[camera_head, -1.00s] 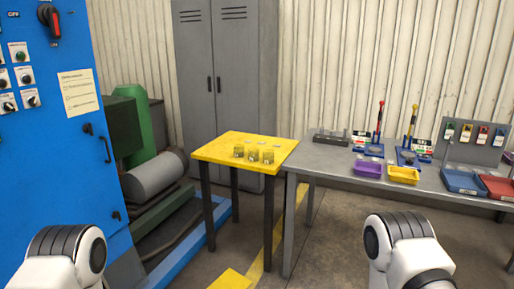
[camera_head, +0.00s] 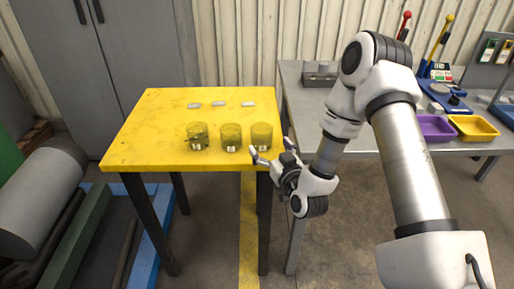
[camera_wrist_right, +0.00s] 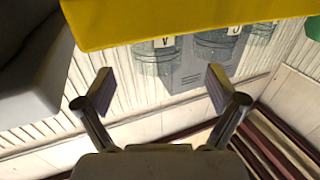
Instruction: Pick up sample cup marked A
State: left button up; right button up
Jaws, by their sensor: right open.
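Three yellowish, translucent cups stand upright in a row near the front edge of the yellow table (camera_head: 140,150): a left cup (camera_head: 197,136), a middle cup (camera_head: 231,138) and a right cup (camera_head: 262,136). Their labels are too small to read there. The right wrist view is upside down; its nearest cup (camera_wrist_right: 152,58) has a label resembling an inverted A and seems to be the right cup. My right gripper (camera_head: 271,150) is open and empty at the table's front right corner, just in front of that cup and apart from it. My left gripper is out of view.
Several small white tags (camera_head: 220,103) lie behind the cups. A grey table (camera_head: 300,92) adjoins on the right, with a purple tray (camera_head: 436,128) and a yellow tray (camera_head: 474,127). A grey locker (camera_head: 95,65) stands behind. The yellow table's left part is clear.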

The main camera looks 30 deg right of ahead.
aim_at(267, 139)
jog(key=shift+w+d+r, duration=0.2)
jog(key=shift+w, duration=0.2)
jog(key=shift+w+d+r, duration=0.15)
jog(key=shift+w+d, duration=0.05)
jog(key=shift+w, duration=0.15)
jog(key=w, duration=0.4)
jog(key=shift+w+d+f, duration=0.25)
jog(key=shift+w+d, duration=0.05)
jog(key=shift+d, duration=0.05)
jog(key=shift+s, duration=0.1)
jog(key=shift+s+r, duration=0.1)
jog(key=shift+c, duration=1.4)
jog(key=c, duration=0.9)
